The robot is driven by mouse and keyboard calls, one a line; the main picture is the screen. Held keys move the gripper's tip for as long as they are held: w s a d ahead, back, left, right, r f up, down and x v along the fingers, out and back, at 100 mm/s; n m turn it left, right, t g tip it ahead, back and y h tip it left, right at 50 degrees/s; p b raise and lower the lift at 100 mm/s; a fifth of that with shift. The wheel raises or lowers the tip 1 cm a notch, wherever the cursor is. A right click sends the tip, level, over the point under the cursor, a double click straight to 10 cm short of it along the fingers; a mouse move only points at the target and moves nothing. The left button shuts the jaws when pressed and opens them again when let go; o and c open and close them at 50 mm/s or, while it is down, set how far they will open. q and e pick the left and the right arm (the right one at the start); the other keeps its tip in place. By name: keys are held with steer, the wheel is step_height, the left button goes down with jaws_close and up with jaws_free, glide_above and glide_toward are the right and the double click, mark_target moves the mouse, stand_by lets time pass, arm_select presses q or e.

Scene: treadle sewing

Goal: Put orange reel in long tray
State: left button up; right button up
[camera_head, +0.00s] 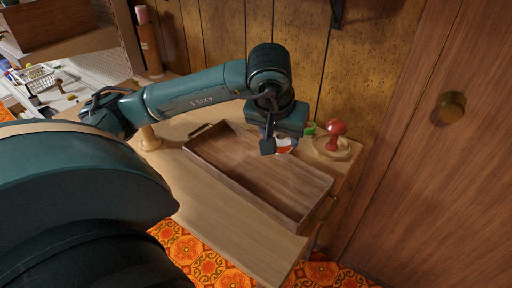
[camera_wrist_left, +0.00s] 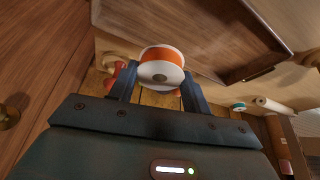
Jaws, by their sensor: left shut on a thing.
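The orange reel (camera_head: 284,144), with white end discs and an orange band, is held between the fingers of my left gripper (camera_head: 272,143). In the left wrist view the reel (camera_wrist_left: 162,66) sits between both fingers, one disc facing the camera. The long tray (camera_head: 225,158) is a shallow, empty wooden box with a brass handle at each end, on the light wooden table. The gripper and reel are at the tray's far long side; I cannot tell how high above it. The tray also shows in the left wrist view (camera_wrist_left: 215,40). My right gripper is out of view.
A red knobbed object (camera_head: 336,130) stands on a round wooden dish (camera_head: 332,148) right of the gripper. A green item (camera_head: 309,128) is beside it. A wooden door with a brass knob (camera_head: 451,107) is at right. The table front (camera_head: 200,190) is clear.

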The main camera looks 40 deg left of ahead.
arm_select(q)
steer(key=a+f+n+b, duration=0.1)
steer(key=a+f+b, duration=0.2)
steer(key=a, duration=0.1)
steer(key=b, duration=0.2)
glide_toward(264, 173)
steer(key=x, duration=0.5)
steer(key=shift+w+f, duration=0.15)
steer(key=shift+f, duration=0.15)
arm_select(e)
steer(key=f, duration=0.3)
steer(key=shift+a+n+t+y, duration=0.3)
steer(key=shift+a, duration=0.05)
arm_select(q)
steer(key=shift+f, duration=0.1)
steer(key=shift+f, duration=0.1)
steer(key=o, duration=1)
steer(key=shift+c, duration=0.2)
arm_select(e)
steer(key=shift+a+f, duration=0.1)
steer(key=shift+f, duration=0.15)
